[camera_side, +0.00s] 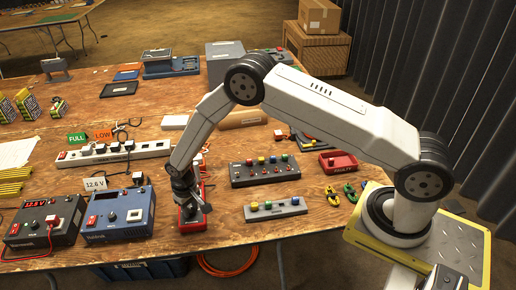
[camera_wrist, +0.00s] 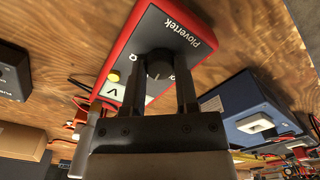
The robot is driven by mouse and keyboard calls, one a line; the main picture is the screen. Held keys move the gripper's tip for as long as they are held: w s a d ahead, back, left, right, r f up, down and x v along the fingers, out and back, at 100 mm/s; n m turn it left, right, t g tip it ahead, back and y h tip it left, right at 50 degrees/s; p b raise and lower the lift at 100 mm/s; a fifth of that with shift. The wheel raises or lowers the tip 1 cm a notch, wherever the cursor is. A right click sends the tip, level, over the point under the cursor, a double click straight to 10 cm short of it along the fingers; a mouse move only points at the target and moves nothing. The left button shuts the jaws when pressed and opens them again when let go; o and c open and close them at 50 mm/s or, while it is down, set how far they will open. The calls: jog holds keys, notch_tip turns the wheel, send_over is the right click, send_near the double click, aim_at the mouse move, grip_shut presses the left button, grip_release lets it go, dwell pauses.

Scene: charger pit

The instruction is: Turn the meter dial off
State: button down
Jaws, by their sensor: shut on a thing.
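The meter is a red-rimmed handheld unit with a dark face, lettered "Plovertek" in the wrist view (camera_wrist: 180,32). In the side view the red meter (camera_side: 193,224) lies on the wooden table, partly hidden under my gripper (camera_side: 187,203). Its round black dial (camera_wrist: 159,69) sits between my two fingers in the wrist view. My gripper (camera_wrist: 163,62) points down and is shut on the dial. The dial's pointer setting cannot be read clearly. A white panel marked "V" and a yellow button show beside the left finger.
A blue power box (camera_side: 119,214) and a dark grey box (camera_side: 45,220) stand left of the meter. A dark button panel (camera_side: 263,171) and a grey panel (camera_side: 275,208) lie to the right. A white power strip (camera_side: 113,153) lies behind. Red leads lie nearby.

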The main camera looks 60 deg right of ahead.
aim_at(190, 210)
jog(key=n, duration=0.4)
jog(key=shift+n, duration=0.3)
jog(key=n, duration=0.4)
jog(key=shift+n, duration=0.4)
jog(key=shift+c, duration=1.8)
grip_release()
jog(key=shift+r, duration=0.1)
jog(key=shift+r, duration=3.8)
